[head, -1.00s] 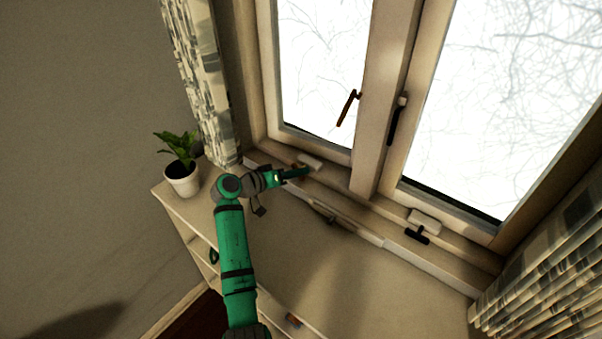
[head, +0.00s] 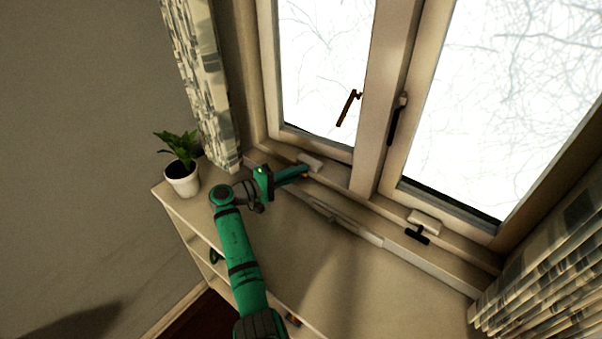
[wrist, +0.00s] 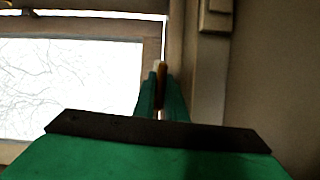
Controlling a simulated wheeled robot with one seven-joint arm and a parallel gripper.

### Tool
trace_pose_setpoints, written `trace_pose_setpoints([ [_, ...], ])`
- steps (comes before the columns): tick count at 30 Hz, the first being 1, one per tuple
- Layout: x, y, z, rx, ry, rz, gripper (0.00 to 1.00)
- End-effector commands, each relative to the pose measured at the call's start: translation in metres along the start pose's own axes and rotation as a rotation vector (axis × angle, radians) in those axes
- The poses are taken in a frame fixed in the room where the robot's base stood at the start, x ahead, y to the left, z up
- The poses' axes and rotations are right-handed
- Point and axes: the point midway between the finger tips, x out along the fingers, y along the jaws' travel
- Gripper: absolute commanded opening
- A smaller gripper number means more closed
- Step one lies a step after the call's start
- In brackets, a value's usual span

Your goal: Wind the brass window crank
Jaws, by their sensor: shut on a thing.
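The brass window crank sits at the sill below the left window pane, its pale base (head: 311,162) showing just behind my fingertips. My gripper (head: 303,172) reaches it from the left, over the back of the cabinet top. In the wrist view my green fingers (wrist: 160,95) are shut on the upright brass crank handle (wrist: 162,72), whose pale tip stands between them. The fingers hide most of the crank in the head view.
A black crank (head: 417,235) on a pale base is on the sill to the right. A potted plant (head: 182,180) stands at the cabinet's left end. Patterned curtains (head: 203,85) hang at both sides. The cabinet top (head: 310,255) is mostly clear.

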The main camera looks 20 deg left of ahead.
Motion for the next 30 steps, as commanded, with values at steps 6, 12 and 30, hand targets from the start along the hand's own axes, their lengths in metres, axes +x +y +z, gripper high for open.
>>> trace_pose_setpoints([
  [6, -0.0004, -0.0079, 0.0015, -0.064, 0.001, 0.013, 0.0],
  [12, -0.0003, -0.0081, 0.0016, -0.08, 0.001, 0.019, 0.0],
  [30, -0.0003, -0.0045, 0.0006, -0.076, 0.002, 0.024, 0.3],
])
